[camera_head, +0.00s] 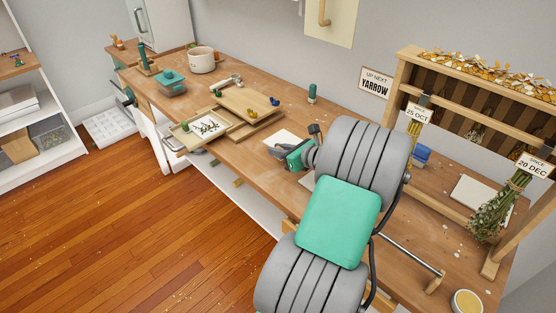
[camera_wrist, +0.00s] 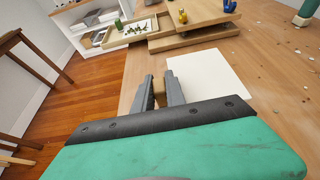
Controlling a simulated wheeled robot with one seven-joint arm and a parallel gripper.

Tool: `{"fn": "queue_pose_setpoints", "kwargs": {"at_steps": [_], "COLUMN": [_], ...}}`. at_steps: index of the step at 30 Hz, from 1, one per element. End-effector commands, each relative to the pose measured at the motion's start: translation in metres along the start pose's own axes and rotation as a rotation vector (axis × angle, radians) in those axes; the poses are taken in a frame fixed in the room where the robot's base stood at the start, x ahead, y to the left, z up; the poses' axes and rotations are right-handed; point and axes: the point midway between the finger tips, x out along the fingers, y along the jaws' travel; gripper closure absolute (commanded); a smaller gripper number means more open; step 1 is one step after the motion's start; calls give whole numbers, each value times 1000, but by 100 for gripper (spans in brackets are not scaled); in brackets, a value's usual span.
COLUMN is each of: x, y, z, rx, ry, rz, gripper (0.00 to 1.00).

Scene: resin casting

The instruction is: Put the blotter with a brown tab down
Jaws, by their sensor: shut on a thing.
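My gripper (camera_head: 288,157) is low over the workbench, left of my arm's grey links in the head view. In the wrist view my gripper (camera_wrist: 160,86) is shut on a small brown tab (camera_wrist: 158,92). The blotter (camera_wrist: 208,80) is a flat white sheet just right of the fingers in that view. In the head view the blotter (camera_head: 285,136) shows as a white patch beyond the gripper, partly covered by it. It lies level, close to the bench top; I cannot tell whether it touches.
Stacked wooden boards (camera_head: 250,103) with small yellow and blue items stand beyond the blotter. A shallow tray (camera_head: 207,128) with green sprigs is beside them at the bench's front edge. A dark green bottle (camera_head: 312,93) stands at the back. Bare bench (camera_wrist: 270,75) lies right of the blotter.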

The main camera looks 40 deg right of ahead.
Motion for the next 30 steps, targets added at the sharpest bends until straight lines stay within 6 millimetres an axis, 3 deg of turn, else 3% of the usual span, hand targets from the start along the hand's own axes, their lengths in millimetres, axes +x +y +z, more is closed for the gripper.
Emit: {"fn": "queue_pose_setpoints", "kwargs": {"at_steps": [8,18,19,26,30], "x": [20,21,21,20,20], "y": [-4,-4,-4,-4,-4], "z": [-33,-36,-36,-36,-36], "rx": [1,0,-1,-1,-1], "ry": [1,0,0,0,0], "rz": [0,0,-1,0,0], "gripper": [100,100,83,64,62]}}
